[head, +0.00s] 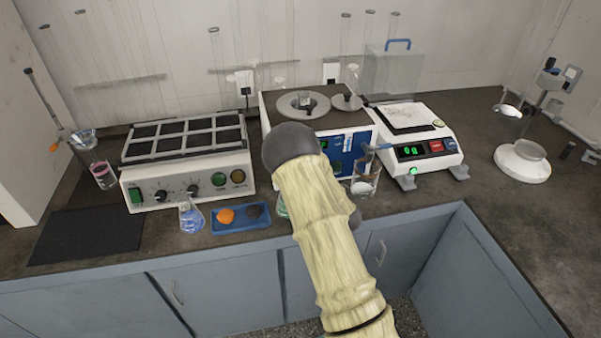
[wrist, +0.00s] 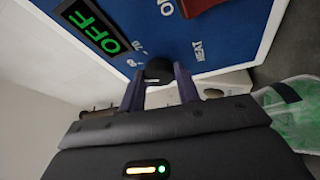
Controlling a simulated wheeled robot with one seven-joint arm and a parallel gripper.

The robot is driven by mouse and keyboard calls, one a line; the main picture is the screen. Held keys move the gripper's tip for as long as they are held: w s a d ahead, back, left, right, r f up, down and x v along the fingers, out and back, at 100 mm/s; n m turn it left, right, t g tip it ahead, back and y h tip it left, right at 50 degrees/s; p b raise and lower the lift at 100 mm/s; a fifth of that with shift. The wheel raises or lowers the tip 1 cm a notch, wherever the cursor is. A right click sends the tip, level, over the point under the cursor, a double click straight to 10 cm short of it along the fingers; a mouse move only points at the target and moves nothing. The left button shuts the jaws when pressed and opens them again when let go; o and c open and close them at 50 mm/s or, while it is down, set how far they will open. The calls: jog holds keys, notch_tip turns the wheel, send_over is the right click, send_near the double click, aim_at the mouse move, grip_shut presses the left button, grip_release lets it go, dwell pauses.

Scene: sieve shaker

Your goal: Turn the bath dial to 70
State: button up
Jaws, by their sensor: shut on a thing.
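The bath (head: 345,150) is a white box with a blue front panel, in the middle of the counter in the head view. Its lid area has round ring openings on top. My arm hides part of the panel and the dial there. In the wrist view, the blue panel (wrist: 165,40) shows a green OFF display (wrist: 93,27), a mark reading 70 and the word HEAT. The black dial (wrist: 158,66) sits below these marks. My gripper (wrist: 160,80) is shut on the dial, one finger on each side. The dial's pointer is not visible.
A white unit with a black-panelled rack (head: 185,140) stands left; a balance (head: 425,140) stands right. A flask (head: 191,215), a blue tray (head: 240,225) with an orange ball, and a glass beaker (head: 365,180) stand near the counter's front. A dark mat (head: 85,235) lies bare at left.

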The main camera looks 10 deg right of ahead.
jog(key=shift+f+m+b, duration=0.1)
jog(key=shift+m+b, duration=0.35)
jog(key=shift+m, duration=0.15)
jog(key=shift+t, duration=0.3)
jog(key=o, duration=1)
jog(key=shift+r+b+v, duration=0.2)
jog(key=shift+b+v, duration=2.25)
jog(key=shift+v, duration=6.25)
